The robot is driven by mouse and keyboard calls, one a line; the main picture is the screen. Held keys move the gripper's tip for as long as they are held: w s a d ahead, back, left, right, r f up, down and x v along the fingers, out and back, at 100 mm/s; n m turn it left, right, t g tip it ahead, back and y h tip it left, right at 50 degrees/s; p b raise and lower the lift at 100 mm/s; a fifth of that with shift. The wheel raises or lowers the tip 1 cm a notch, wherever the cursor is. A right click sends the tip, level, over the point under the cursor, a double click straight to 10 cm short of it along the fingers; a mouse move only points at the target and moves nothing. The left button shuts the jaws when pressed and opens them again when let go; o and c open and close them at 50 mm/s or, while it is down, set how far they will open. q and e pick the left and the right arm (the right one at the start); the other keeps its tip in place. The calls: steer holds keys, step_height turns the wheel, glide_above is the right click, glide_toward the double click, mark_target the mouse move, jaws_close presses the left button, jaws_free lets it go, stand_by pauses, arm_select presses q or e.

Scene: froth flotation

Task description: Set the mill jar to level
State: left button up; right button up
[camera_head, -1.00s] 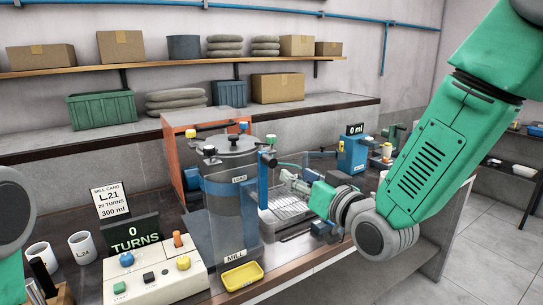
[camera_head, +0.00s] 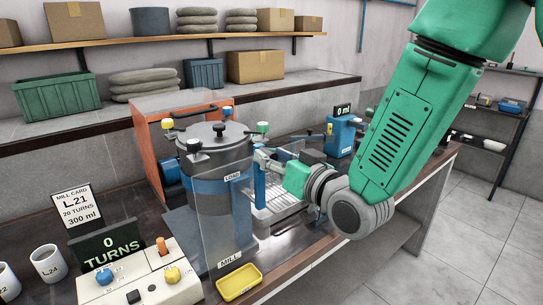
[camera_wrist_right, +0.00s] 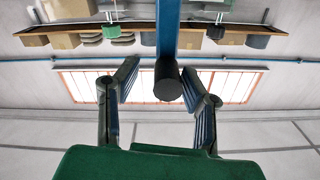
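The mill jar (camera_head: 208,160) is a grey drum with a blue band and a lid with coloured knobs. It stands in its frame behind a clear guard marked LOAD and MILL. A blue post (camera_head: 259,186) rises at its right side. My right gripper (camera_head: 262,162) is beside the upper part of this post, right of the jar. In the right wrist view a dark round grip (camera_wrist_right: 167,80) on a blue bar lies between my open fingers, with a gap at the left finger. Contact at the right finger is unclear. My left gripper is out of view.
A counter display (camera_head: 110,247) reads 0 TURNS above a control box (camera_head: 150,280). The mill card (camera_head: 73,207) reads L21, 20 TURNS, 300 ml. A yellow tray (camera_head: 239,282) lies before the jar. Mugs (camera_head: 47,263) stand left. A blue dispenser (camera_head: 341,137) reads 0 ml behind my arm.

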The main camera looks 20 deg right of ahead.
steer(key=shift+a, duration=0.3)
jaws_close()
steer(key=shift+a, duration=0.2)
steer(key=shift+d, duration=0.3)
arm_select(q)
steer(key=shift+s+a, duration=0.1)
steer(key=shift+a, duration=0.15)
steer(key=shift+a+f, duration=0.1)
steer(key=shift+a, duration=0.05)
